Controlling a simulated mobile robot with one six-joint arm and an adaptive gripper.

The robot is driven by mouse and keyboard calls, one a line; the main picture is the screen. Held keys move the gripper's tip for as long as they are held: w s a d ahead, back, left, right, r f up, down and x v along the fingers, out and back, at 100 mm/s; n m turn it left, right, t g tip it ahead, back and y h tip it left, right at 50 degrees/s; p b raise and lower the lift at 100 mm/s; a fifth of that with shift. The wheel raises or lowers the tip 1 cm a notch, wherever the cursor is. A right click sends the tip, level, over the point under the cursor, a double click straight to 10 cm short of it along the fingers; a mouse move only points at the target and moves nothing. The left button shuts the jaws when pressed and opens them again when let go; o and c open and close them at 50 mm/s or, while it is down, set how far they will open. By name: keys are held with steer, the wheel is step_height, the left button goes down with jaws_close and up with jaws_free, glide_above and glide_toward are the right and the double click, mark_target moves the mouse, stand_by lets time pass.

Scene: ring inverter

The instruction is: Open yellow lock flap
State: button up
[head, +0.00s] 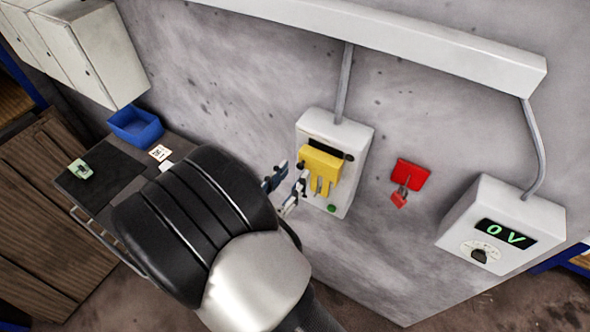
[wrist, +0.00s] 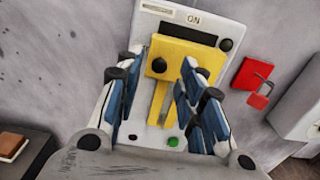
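The yellow lock flap (head: 320,162) is on the front of a white wall box (head: 333,125). My gripper (head: 287,182) is just left of and below the flap in the head view. The right finger overlaps part of the flap. I cannot tell whether either finger touches it.
Further right is a meter box (head: 503,222) reading "0V". A blue bin (head: 135,126) stands at left.

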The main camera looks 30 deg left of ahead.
steer(key=shift+w, duration=1.15)
steer(key=shift+c, duration=0.5)
jaws_close()
